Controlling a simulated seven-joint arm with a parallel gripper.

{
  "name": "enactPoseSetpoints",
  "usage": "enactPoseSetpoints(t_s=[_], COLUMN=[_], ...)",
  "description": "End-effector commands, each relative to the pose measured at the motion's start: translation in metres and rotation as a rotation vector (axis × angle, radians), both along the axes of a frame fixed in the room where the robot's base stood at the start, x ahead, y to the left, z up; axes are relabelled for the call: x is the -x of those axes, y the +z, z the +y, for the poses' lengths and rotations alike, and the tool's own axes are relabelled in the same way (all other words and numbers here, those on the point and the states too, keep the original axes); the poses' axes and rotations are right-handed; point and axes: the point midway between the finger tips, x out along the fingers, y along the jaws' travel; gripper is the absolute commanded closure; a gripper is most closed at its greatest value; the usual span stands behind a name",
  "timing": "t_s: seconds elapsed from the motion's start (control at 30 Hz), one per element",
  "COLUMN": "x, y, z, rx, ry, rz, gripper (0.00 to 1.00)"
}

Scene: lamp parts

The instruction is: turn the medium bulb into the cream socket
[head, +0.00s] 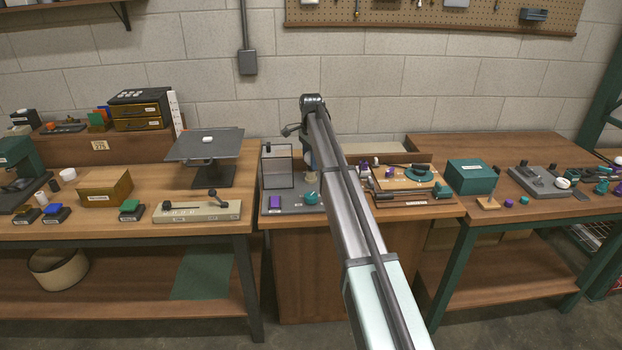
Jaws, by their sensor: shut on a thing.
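My arm reaches from the bottom right to the middle bench, with its far joint standing above the grey mat. My gripper (306,146) hangs down behind the arm, so its fingers are mostly hidden. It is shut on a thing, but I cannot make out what. A small pale patch shows beside the arm there, too small to name. I cannot pick out the medium bulb or the cream socket for certain. Whether bulb and socket touch is hidden.
A clear-sided box frame (277,166), a purple block (275,201) and a teal knob (311,197) stand on the grey mat (293,208) close by. A teal box (470,176) is to the right. A cream block with a lever (187,212) lies left. The wall is behind.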

Motion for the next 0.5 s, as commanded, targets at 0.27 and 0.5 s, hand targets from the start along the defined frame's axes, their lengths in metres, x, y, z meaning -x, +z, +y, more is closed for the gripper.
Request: enactPoseSetpoints(t_s=[0.27, 0.5], x=[0.0, 0.0], y=[-0.0006, -0.0008], z=[0.0003, 0.0003], rx=[-0.001, -0.001], ry=[-0.281, -0.405], rz=[0.0, 0.0], gripper=[0.73, 0.73])
